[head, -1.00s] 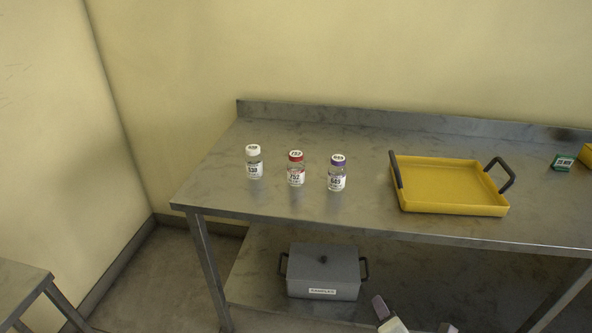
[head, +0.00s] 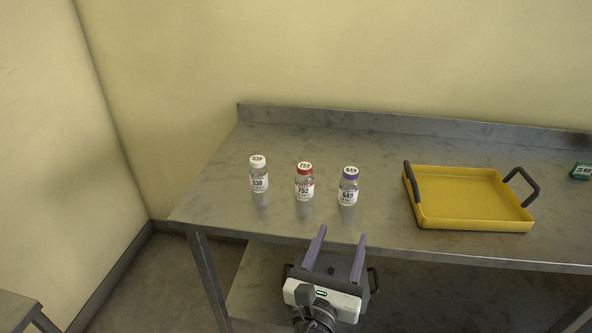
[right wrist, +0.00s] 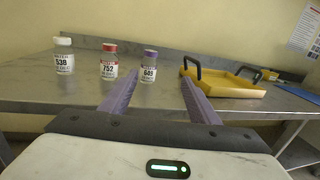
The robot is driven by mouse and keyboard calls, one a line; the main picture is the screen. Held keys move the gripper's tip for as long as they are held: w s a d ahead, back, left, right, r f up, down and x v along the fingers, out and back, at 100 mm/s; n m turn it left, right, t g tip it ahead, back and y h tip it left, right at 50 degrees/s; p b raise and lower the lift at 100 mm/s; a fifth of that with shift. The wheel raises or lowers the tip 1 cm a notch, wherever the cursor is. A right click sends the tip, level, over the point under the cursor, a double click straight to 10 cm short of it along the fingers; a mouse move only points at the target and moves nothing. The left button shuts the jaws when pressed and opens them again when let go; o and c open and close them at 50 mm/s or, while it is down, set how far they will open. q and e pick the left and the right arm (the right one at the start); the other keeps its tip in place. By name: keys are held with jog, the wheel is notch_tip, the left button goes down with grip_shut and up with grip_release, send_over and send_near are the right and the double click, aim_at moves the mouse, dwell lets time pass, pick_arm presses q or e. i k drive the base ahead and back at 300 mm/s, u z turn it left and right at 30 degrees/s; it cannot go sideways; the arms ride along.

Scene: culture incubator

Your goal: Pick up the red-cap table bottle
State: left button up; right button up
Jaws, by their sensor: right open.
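The red-cap bottle (head: 304,182), labelled 752, stands upright on the steel table between a white-cap bottle (head: 258,175) and a purple-cap bottle (head: 348,187). In the right wrist view the red-cap bottle (right wrist: 108,63) shows left of the fingers, and the purple-cap bottle (right wrist: 149,67) shows between them. My right gripper (head: 338,238) is open and empty, in front of the table's front edge, its two purple fingers pointing toward the bottles. It is apart from all the bottles. My left gripper is not in view.
The steel table (head: 380,150) has a raised back edge and a front edge close to my right gripper. A yellow tray (head: 470,225) with dark handles stands to the right of the bottles.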

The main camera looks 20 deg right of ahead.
aim_at(305, 179)
jog(key=i, duration=0.85)
